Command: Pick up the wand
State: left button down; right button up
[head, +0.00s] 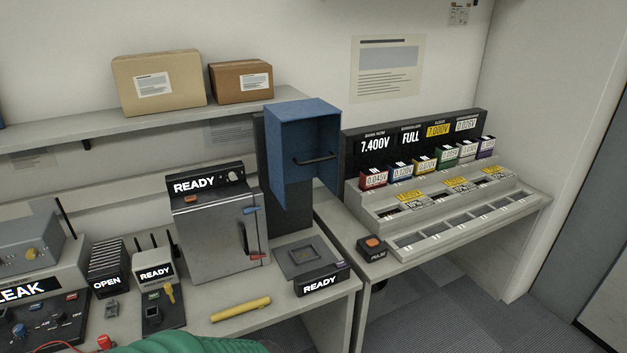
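A yellow rod (240,309), which looks like the wand, lies flat on the grey bench near its front edge. It slants slightly up to the right, in front of the grey metal cabinet. Nothing touches it from above. Neither of my grippers shows in the head view, so I cannot see whether they are open or shut.
A READY cabinet (218,230) stands behind the rod. A blue hooded press (303,135) and its READY base (322,285) are to the right. A keyed READY box (155,275) is to the left. Farther right stands a battery rack (435,215).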

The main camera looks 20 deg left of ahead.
aim_at(260, 303)
jog(key=u, duration=1.4)
